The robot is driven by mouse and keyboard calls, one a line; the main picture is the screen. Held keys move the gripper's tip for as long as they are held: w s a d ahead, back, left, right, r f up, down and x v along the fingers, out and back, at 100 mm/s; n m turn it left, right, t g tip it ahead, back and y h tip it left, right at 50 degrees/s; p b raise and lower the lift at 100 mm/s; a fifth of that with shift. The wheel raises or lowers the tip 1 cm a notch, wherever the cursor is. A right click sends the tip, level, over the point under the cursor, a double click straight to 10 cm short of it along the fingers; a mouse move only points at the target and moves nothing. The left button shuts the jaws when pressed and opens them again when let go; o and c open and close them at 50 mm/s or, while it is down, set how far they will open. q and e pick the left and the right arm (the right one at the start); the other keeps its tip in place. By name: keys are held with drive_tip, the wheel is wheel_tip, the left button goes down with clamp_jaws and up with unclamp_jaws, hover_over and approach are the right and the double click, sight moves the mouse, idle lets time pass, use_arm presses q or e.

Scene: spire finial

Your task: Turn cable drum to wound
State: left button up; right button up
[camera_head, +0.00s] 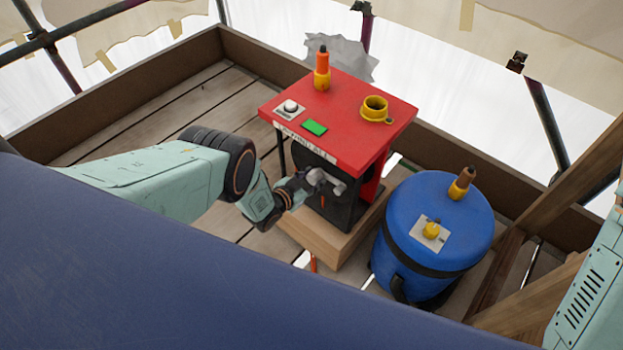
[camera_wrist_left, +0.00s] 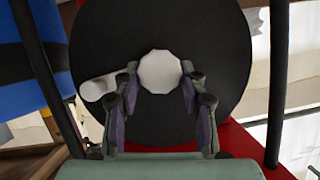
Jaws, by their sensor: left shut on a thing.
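The cable drum is a black round disc (camera_wrist_left: 205,35) under a red-topped stand; it fills much of the left wrist view. In the head view the drum (camera_head: 312,160) is partly hidden by the red top and my gripper. A pale round knob (camera_wrist_left: 160,72) stands out from its face. A second pale, peg-like handle (camera_wrist_left: 97,88) sits left of the knob, outside the fingers; it also shows in the head view (camera_head: 339,188). My left gripper (camera_head: 318,180) is shut on the round knob, one finger on each side (camera_wrist_left: 157,90). My right gripper is out of view.
The red top (camera_head: 348,105) carries an orange-tipped post, a yellow ring, a white button and a green patch. A blue barrel (camera_head: 440,225) stands close to the right. The stand rests on a wooden block (camera_head: 330,245). Wooden boards (camera_head: 238,30) edge the deck.

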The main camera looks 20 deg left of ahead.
use_arm(q)
clamp_jaws()
drive_tip(key=n+b, duration=0.1)
drive_tip(key=n+h+b, duration=0.1)
drive_tip(key=b, duration=0.1)
drive_tip(key=shift+a+f, duration=0.15)
drive_tip(key=shift+a, duration=0.1)
drive_tip(key=n+h+b, duration=0.2)
drive_tip(key=b, duration=0.2)
drive_tip(key=shift+a+n+g, duration=0.1)
drive_tip(key=shift+n+g, duration=0.3)
drive_tip(key=o, duration=1.4)
unclamp_jaws()
drive_tip(key=shift+c, duration=0.2)
drive_tip(key=v, duration=1.2)
drive_tip(key=shift+w, duration=0.1)
